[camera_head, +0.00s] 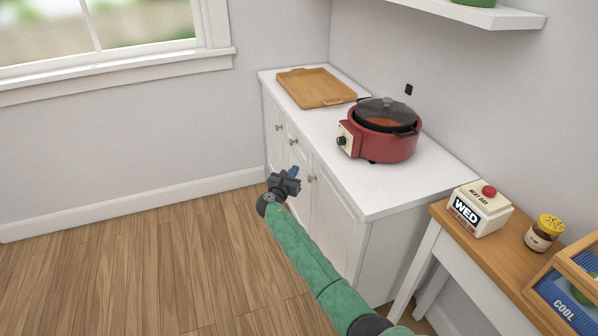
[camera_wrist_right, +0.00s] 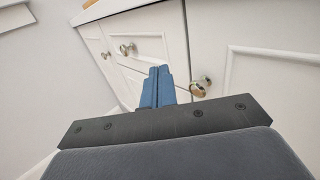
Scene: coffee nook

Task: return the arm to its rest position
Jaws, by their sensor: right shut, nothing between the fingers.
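My right gripper (camera_head: 292,172) is at the end of my green-sleeved right arm, in front of the white cabinet (camera_head: 345,235). Its blue fingers are shut together and empty. In the right wrist view the gripper (camera_wrist_right: 158,72) points at the cabinet front, with a door knob (camera_wrist_right: 200,87) just right of the fingertips and a drawer knob (camera_wrist_right: 127,49) to their upper left. I cannot tell from the pictures whether the fingers touch the cabinet; no object is between them. My left gripper is not in view.
On the cabinet top are a wooden tray (camera_head: 295,76) and a red pot (camera_head: 385,148) with a dark lid. A wooden side table (camera_head: 487,251) at right holds a calendar box (camera_head: 480,213) and a yellow-topped jar (camera_head: 543,234). The wood floor (camera_head: 130,265) at left is clear.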

